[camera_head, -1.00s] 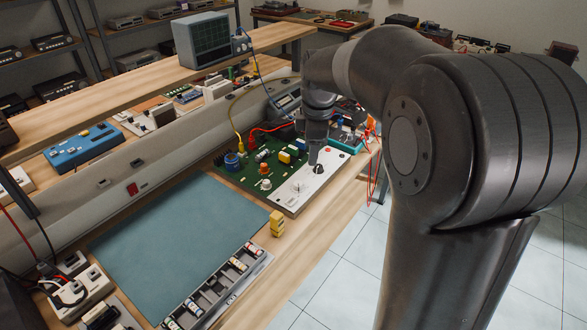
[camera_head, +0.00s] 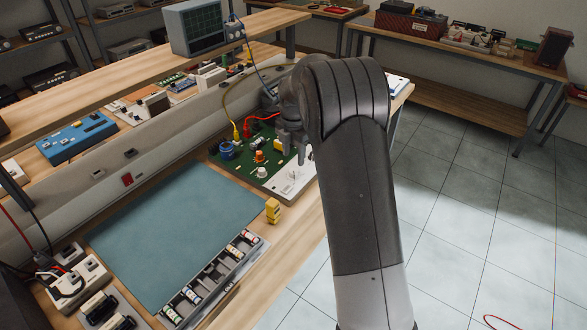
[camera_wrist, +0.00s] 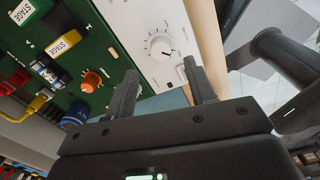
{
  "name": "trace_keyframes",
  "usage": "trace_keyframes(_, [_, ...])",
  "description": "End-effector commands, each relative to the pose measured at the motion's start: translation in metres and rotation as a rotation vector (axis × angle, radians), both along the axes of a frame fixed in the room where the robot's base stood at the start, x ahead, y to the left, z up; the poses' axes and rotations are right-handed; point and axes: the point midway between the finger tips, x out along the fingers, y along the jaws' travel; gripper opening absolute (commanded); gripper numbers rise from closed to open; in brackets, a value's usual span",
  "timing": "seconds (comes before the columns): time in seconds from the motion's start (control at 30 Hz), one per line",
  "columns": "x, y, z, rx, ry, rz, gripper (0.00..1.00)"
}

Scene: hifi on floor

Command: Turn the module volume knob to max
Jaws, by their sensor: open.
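The module is a green board (camera_head: 240,168) with a white panel (camera_head: 285,184) on the bench. In the wrist view, a round pale knob with a printed scale (camera_wrist: 161,46) sits on the white panel (camera_wrist: 185,20); a dark mark shows toward its lower right. The volume label is not readable. My gripper (camera_wrist: 160,68) is open and empty, its two fingers apart, and the knob appears just beyond the gap between their tips. In the head view my gripper (camera_head: 293,153) hangs over the module, and my arm hides part of the panel.
An orange knob (camera_wrist: 91,80), a blue round part (camera_wrist: 75,116) and yellow and red plugs stand on the green board. A small switch (camera_wrist: 181,73) is near the pale knob. A blue-green mat (camera_head: 175,230) and a parts tray (camera_head: 215,282) lie in front. A shelf (camera_head: 130,90) runs behind.

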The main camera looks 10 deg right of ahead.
Motion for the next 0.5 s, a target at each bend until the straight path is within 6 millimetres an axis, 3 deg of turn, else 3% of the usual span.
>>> trace_keyframes(0.2, [-0.001, 0.000, -0.041, -0.001, 0.004, -0.001, 0.50])
trace_keyframes(0.5, [0.000, 0.000, -0.064, 0.000, 0.000, -0.001, 0.50])
